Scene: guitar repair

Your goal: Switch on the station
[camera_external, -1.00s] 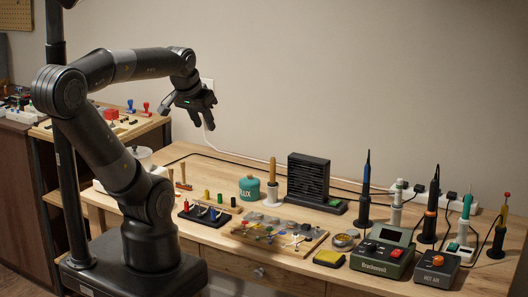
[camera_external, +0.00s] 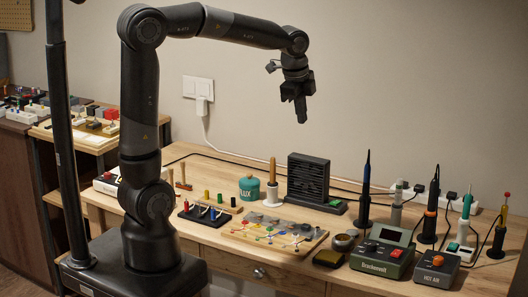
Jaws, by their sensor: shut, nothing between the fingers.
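The green soldering station (camera_external: 378,263) stands at the front right of the workbench. It has a dark sloped screen (camera_external: 391,235) at the back and a red switch (camera_external: 396,253) on its top. Whether the switch is on cannot be told; the screen looks dark. A second box marked HOT AIR (camera_external: 434,271) stands just right of it. My gripper (camera_external: 301,119) points down, shut and empty, high in front of the wall. In the picture it is up and left of the station, well apart from it.
Soldering irons in stands, including a blue-handled one (camera_external: 366,180), rise behind the station. A black fume extractor (camera_external: 308,178) stands at the bench's back. A parts board (camera_external: 270,236) and a dark sponge tray (camera_external: 328,258) lie left of the station. The air around my gripper is clear.

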